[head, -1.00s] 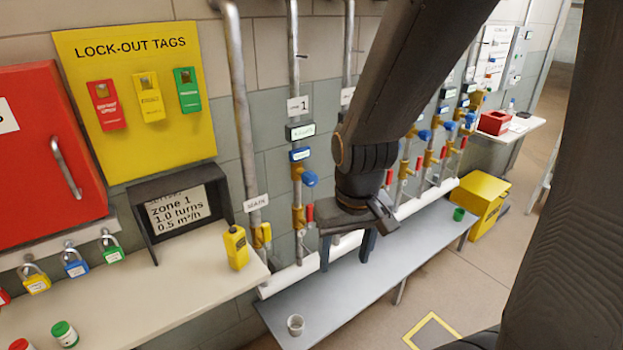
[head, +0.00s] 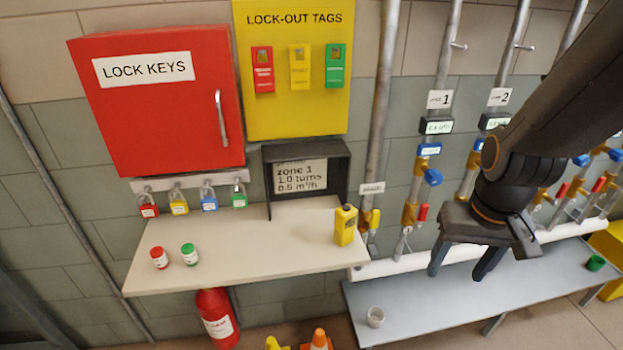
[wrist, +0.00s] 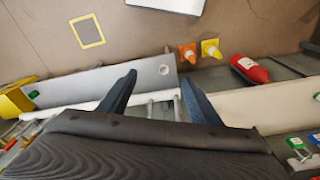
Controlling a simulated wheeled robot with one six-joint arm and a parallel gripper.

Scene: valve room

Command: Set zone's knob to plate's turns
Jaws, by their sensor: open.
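The plate (head: 301,177) is a display in a dark frame on the cream shelf; it reads "zone 1, 1.0 turns, 0.5 m³/h". The zone 1 pipe carries a white label "1" (head: 440,99), a small dark readout too small to read, and a blue knob (head: 432,177). Below that knob is a red lever (head: 422,212). The zone 2 label (head: 499,97) is on the pipe to the right, its knob partly hidden by my arm. My gripper (head: 461,272) is open and empty, pointing down over the grey bench, right of and below the zone 1 knob. In the wrist view its fingers (wrist: 160,98) are apart with nothing between.
The grey bench (head: 455,311) holds a clear cup (head: 375,317) and a green cup (head: 595,263). A red cabinet (head: 157,101) hangs left; cones and a fire extinguisher (head: 217,318) stand below.

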